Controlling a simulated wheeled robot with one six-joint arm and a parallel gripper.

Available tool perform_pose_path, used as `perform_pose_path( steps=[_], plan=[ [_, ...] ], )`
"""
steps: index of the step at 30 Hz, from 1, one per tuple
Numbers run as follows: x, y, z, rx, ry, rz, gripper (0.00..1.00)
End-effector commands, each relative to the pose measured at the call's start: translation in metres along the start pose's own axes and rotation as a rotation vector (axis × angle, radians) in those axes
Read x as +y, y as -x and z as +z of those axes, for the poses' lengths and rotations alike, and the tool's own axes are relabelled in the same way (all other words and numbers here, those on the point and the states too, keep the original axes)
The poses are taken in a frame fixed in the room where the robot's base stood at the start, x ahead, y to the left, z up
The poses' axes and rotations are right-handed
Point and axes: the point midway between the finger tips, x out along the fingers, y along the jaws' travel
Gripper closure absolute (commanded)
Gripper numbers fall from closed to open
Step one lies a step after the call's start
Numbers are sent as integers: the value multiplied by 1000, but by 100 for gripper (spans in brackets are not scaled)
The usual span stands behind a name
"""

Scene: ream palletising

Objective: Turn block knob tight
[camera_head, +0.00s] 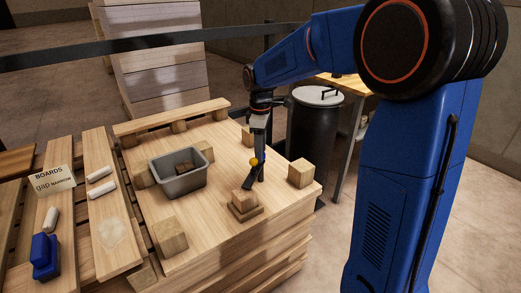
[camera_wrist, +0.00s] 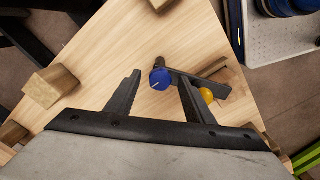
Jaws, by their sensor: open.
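A round blue knob (camera_wrist: 160,80) with a pale line on its face shows in the wrist view, between the fingers of my gripper (camera_wrist: 160,76). The fingers stand apart on both sides, and I see no clear contact. A dark bar (camera_wrist: 205,83) runs from beside the knob to the right, passing by the right finger. A yellow ball (camera_wrist: 207,95) sits by that finger. In the head view, my gripper (camera_head: 256,178) points down above a stepped wooden block (camera_head: 243,201) near the pallet's front corner. The yellow ball (camera_head: 253,161) shows there too; the knob cannot be made out.
A grey bin (camera_head: 180,182) with dark pieces in it stands on the pallet top (camera_head: 215,222). Wooden blocks (camera_head: 301,173) sit around the pallet edges. A dark barrel (camera_head: 314,135) stands behind. A slatted pallet with a blue object (camera_head: 44,257) and a sign (camera_head: 52,181) lies left.

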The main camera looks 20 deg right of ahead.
Motion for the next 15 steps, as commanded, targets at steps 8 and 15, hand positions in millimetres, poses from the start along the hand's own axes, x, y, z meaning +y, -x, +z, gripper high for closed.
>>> perform_pose_path(
  steps=[8, 15],
  plan=[
    [0, 0, 0, 0, 0, 0, 76],
    [0, 0, 0, 0, -2, 0, 93]
  ],
)
